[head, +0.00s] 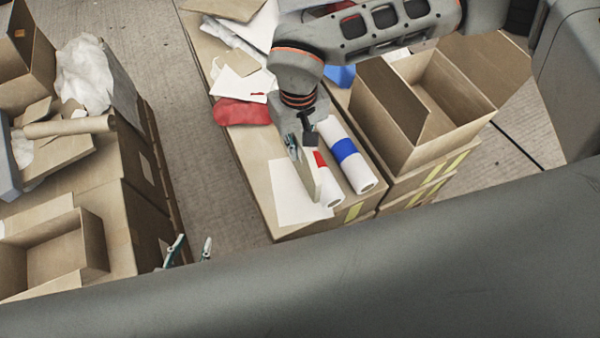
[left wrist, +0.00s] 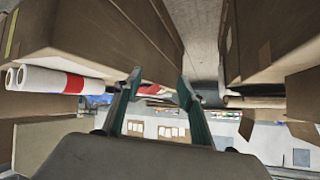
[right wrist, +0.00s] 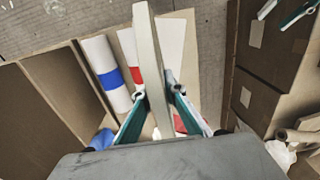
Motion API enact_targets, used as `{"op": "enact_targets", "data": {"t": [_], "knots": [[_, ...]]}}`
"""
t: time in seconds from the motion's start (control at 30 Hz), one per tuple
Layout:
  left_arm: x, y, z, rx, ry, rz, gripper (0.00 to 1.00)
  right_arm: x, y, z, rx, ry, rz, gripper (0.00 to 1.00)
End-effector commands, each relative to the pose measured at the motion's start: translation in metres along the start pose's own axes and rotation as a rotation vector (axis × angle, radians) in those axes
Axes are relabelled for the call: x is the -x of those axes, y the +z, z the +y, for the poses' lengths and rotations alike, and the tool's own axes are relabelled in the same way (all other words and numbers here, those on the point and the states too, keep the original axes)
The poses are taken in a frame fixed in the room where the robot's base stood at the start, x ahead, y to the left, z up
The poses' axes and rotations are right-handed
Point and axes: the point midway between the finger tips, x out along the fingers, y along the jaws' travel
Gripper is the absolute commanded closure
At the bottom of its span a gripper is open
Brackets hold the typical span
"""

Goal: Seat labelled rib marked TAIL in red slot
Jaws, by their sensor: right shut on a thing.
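My right gripper (head: 297,143) is shut on a thin beige rib (head: 306,176), held on edge. In the right wrist view the rib (right wrist: 150,62) stands between the fingers (right wrist: 157,92) and runs away from me. No TAIL marking is legible on it. A white roll with a red band (head: 322,172) lies right beside the rib, partly hidden by it; I cannot tell whether they touch. A white roll with a blue band (head: 347,153) lies further right. I cannot make out a red slot. My left gripper (head: 194,245) is open and empty, low at the left (left wrist: 159,82).
A white sheet (head: 286,197) lies under the rib on the cardboard surface. A red cloth (head: 242,112) and loose sheets lie behind. An open carton (head: 452,87) stands right. More cartons (head: 105,160) stand left, across a strip of bare floor (head: 192,150).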

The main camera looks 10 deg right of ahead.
Motion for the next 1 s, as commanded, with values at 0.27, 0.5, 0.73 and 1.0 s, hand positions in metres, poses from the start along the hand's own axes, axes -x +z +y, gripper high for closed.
{"op": "enact_targets", "data": {"t": [0.27,0.5,0.73,1.0], "knots": [[-0.006,0.005,-0.003,-0.008,-0.006,-0.001,0.6,-0.071,0.002,-0.001,0.001,-0.002,-0.005,1.0],[-0.009,-0.001,-0.006,-0.013,-0.013,0.012,0.6,-0.103,0.0,0.0,0.0,-0.001,0.0,1.0],[-0.009,0.003,-0.005,-0.014,-0.011,0.006,0.6,-0.119,0.001,-0.001,0.001,-0.002,-0.001,1.0],[-0.01,0.015,-0.003,-0.019,-0.008,-0.013,0.6,-0.149,0.0,0.0,0.001,-0.001,0.001,1.0]]}}
